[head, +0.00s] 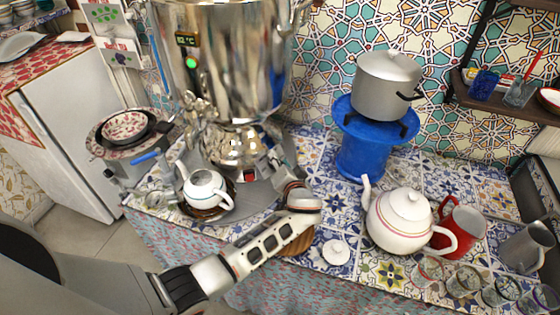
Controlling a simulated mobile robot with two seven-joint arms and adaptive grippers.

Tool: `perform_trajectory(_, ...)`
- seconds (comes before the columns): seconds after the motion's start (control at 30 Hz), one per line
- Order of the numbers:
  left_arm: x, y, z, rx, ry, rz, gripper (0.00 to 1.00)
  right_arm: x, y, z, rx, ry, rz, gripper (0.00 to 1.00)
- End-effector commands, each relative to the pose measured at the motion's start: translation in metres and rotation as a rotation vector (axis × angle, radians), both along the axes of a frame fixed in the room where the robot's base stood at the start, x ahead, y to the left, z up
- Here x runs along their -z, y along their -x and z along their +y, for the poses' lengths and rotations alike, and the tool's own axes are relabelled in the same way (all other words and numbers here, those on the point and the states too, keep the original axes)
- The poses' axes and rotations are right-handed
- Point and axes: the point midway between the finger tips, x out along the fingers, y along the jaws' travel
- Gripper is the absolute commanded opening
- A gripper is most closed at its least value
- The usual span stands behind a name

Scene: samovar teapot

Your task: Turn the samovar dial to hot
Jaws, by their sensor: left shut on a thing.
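The large shiny steel samovar (240,65) stands at the counter's back left, its top cut off by the frame. A small dark display with green characters and a lit green light (190,63) are on its front left. Its taps hang above the lower base. My left gripper (264,165) reaches in from the lower left to the right side of that base. It is shut on what appears to be the samovar dial, which the fingers hide, so its setting cannot be read. A small red patch shows just left of the fingers. My right gripper is out of view.
A small white teapot (205,189) sits on a dark dish left of my gripper. A white teapot (402,217), red pitcher (463,232) and several glasses stand right. A steel pot (387,85) sits on a blue burner (361,150). A white lid (336,252) lies near the front edge.

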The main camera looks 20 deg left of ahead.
Motion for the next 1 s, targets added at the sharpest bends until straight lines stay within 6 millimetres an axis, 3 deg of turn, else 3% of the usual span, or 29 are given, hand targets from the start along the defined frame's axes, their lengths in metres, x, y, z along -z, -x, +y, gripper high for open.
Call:
perform_trajectory(0.37, 0.0009, 0.0003, 0.0008, 0.056, -0.031, 0.064, 0.10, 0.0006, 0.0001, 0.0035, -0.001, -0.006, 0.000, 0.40)
perform_trajectory(1.0, 0.0021, -0.0003, -0.0023, 0.402, -0.236, 0.452, 0.10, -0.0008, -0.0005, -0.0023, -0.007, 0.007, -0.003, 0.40)
